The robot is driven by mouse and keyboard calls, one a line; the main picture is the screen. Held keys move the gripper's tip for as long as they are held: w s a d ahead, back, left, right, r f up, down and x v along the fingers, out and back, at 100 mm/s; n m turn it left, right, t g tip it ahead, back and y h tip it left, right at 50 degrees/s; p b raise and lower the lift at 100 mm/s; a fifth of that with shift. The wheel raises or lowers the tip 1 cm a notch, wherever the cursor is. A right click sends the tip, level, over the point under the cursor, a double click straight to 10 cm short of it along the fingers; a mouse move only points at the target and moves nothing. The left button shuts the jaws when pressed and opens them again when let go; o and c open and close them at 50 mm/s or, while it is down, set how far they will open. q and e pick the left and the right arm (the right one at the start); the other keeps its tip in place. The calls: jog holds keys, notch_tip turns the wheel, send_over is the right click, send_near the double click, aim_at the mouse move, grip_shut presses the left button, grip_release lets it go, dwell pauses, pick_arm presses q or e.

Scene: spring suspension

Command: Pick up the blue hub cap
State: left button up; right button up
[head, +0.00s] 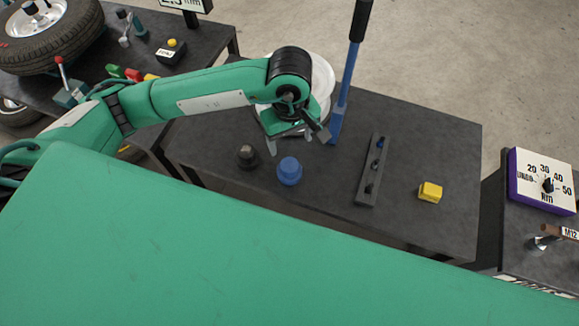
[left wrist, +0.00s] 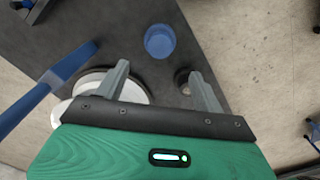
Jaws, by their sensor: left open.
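The blue hub cap (head: 289,171) is a short round blue piece standing on the dark table (head: 430,150), near its front left part. It also shows in the left wrist view (left wrist: 159,41), beyond my fingertips and between their lines. My left gripper (head: 300,143) is above the table, just behind the blue hub cap in the head view. Its two grey fingers are apart with nothing between them; the left wrist view shows the open jaws (left wrist: 160,80) too. My right gripper does not show.
A dark round piece (head: 247,156) stands left of the hub cap.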

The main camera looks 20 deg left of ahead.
aim_at(290, 164)
pick_arm(q)
notch_tip(290, 164, down, 8)
jog(key=shift+a+f+p, duration=0.1)
jog(key=shift+f+p, duration=0.05)
jog(key=shift+p, duration=1.05)
jog(key=f+p, duration=0.1)
jog(key=f, duration=0.1)
jog(key=f+p, duration=0.2)
jog(key=shift+w+a+f, duration=0.1)
jog(key=shift+w+f, duration=0.05)
jog(key=shift+w, duration=0.05)
jog(key=shift+f, duration=0.5)
jog(key=c, duration=1.1)
jog(key=shift+r, duration=0.1)
